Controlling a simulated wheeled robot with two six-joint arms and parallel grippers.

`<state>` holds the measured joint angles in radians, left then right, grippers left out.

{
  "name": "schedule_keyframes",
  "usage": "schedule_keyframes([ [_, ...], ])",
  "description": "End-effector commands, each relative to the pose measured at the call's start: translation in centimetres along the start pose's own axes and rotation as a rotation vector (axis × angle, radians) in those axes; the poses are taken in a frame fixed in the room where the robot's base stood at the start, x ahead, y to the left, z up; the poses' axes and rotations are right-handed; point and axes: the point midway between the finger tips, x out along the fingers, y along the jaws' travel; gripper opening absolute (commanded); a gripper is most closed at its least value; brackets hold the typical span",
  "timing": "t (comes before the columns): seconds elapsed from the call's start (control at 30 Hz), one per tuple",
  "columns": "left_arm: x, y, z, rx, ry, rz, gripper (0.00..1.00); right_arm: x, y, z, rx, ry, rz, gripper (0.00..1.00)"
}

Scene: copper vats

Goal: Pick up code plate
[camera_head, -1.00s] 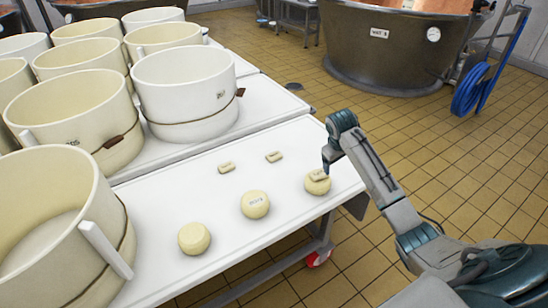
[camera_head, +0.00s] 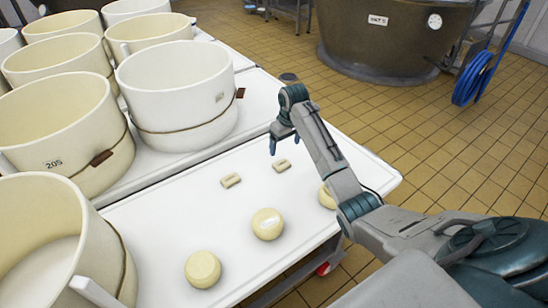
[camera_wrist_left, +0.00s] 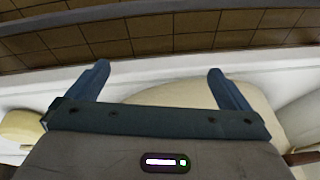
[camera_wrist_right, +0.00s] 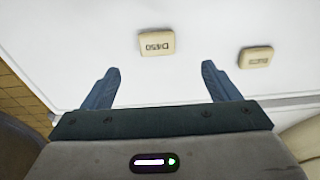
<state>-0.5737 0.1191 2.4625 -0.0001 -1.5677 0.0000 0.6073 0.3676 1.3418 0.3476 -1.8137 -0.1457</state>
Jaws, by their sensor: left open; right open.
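Two small cream code plates lie flat on the white table: the left one (camera_head: 231,181) and the right one (camera_head: 282,166), in the head view. In the right wrist view one plate (camera_wrist_right: 156,43) bears dark characters and lies just beyond the fingers; the other (camera_wrist_right: 256,57) lies off to the right. My right gripper (camera_head: 284,143) is open and empty, above and close to the right plate. My left gripper (camera_wrist_left: 158,85) is open in its wrist view, with nothing seen between its fingers; the head view does not show it.
Cheeses stand on the white table (camera_head: 150,225): a left one (camera_head: 202,269), a labelled middle one (camera_head: 267,224) and a right one (camera_head: 326,197) partly behind my right arm. Several large cream tubs (camera_head: 178,90) crowd the left. A big vat (camera_head: 385,45) stands beyond the tiled floor.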

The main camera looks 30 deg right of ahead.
Motion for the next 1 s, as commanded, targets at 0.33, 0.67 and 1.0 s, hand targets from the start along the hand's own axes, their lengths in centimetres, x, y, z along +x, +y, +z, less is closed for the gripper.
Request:
schedule_keyframes([
  [0.33, -0.2, 0.3, -0.1, 0.001, 0.035, 0.012, 1.00, 4.6, -0.1, 0.1, 0.000, -0.003, -0.003, 0.82],
  [0.67, 0.8, 0.9, -0.2, -0.006, 0.072, 0.032, 1.00, 7.9, 0.3, -0.2, 0.000, -0.002, -0.002, 0.82],
  [1.0, 1.5, 1.4, -0.5, -0.012, 0.116, 0.052, 1.00, 10.9, 0.5, -0.3, -0.001, 0.000, -0.001, 0.82],
])
